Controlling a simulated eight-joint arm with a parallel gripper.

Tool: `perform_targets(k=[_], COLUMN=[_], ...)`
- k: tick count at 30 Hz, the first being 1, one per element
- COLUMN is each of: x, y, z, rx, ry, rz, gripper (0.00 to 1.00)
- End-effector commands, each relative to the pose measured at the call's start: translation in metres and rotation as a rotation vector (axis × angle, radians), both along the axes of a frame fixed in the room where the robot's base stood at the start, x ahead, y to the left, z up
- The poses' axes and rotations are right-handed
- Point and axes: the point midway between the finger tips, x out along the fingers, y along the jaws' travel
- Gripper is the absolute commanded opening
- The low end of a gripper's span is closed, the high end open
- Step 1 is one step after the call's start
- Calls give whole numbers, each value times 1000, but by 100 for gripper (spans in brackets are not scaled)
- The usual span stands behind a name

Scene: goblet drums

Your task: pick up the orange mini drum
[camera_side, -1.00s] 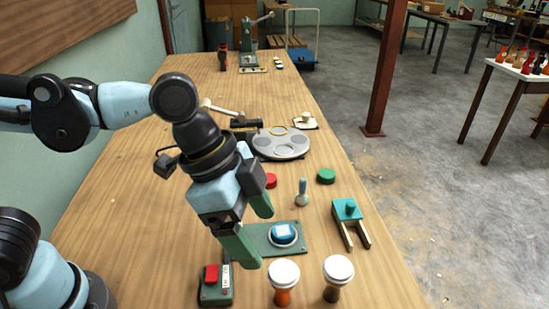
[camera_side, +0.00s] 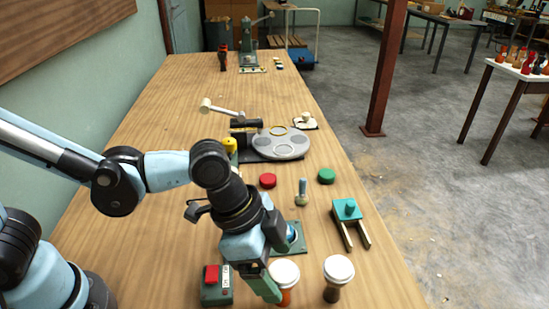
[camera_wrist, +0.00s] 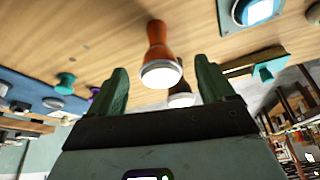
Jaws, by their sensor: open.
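The orange mini drum (camera_side: 286,297) stands upright near the front edge of the table, with a white head on top. My gripper (camera_side: 277,266) is open just left of and above it, one finger overlapping the drum's left side in the side view. In the wrist view the orange drum (camera_wrist: 157,40) shows beyond the open fingers of my gripper (camera_wrist: 161,82), in line with the gap between them. I see nothing held. A brown drum (camera_side: 332,294) with a white head stands to the right; it shows partly hidden in the wrist view (camera_wrist: 180,97).
A green box with a red button (camera_side: 211,274) stands left of my gripper. A green plate with a blue button (camera_side: 297,237) is partly hidden behind the gripper. The table right of the brown drum is clear.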

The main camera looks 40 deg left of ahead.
Motion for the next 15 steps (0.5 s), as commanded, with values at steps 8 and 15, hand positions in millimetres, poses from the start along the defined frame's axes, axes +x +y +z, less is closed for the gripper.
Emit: perform_targets(k=[8,15], x=[4,9], y=[-8,-18], z=[-16,-37], rx=[0,0], ry=[-1,0], rz=[-2,-1], gripper=[82,82])
